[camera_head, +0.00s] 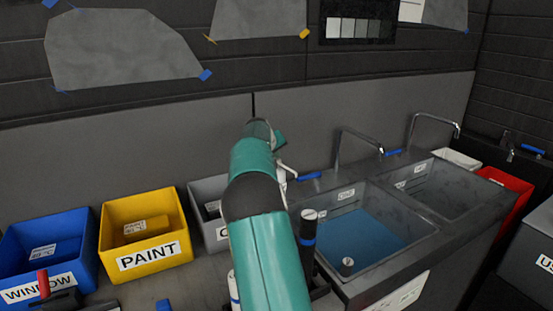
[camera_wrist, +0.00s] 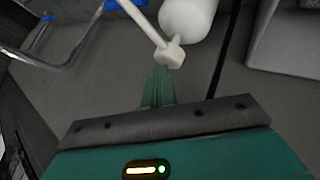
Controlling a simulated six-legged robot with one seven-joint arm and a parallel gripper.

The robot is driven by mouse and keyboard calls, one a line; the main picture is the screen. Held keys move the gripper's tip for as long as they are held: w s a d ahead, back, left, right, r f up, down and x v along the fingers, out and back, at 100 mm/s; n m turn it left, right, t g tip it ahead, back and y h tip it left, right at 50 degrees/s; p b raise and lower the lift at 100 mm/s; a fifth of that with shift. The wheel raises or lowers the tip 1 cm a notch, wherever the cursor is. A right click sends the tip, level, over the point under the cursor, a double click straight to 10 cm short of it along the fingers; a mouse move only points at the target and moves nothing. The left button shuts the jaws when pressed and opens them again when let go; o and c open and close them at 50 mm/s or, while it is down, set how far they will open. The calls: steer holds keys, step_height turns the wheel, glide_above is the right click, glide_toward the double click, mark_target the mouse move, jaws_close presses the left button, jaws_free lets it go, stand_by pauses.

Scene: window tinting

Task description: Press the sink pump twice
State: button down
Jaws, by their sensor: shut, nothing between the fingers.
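The sink pump shows in the wrist view as a white bottle (camera_wrist: 188,14) with a narrow neck, a small pale head (camera_wrist: 170,54) and a long spout (camera_wrist: 145,22). In the head view only a pale piece of the pump (camera_head: 287,170) shows at the right edge of my arm; the rest is hidden. My gripper (camera_wrist: 160,72) is shut and empty, its green fingertips right by the pump head in the wrist view. I cannot tell whether they touch. The sink (camera_head: 432,243) has two basins, the left one holding blue water (camera_head: 355,238).
Two curved taps (camera_head: 340,150) (camera_head: 411,128) with blue handles stand behind the basins. A dark bottle (camera_head: 307,240) stands right of my arm. A yellow PAINT bin (camera_head: 148,254), a blue WINDOW bin (camera_head: 75,285) and a grey bin (camera_head: 208,190) are left. A red bin (camera_head: 508,182) is far right.

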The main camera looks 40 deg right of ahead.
steer(key=shift+f, duration=0.55)
steer(key=shift+r, duration=0.1)
stand_by(0.3)
steer(key=shift+r, duration=1.35)
steer(key=shift+r, duration=2.55)
steer(key=shift+a, duration=0.1)
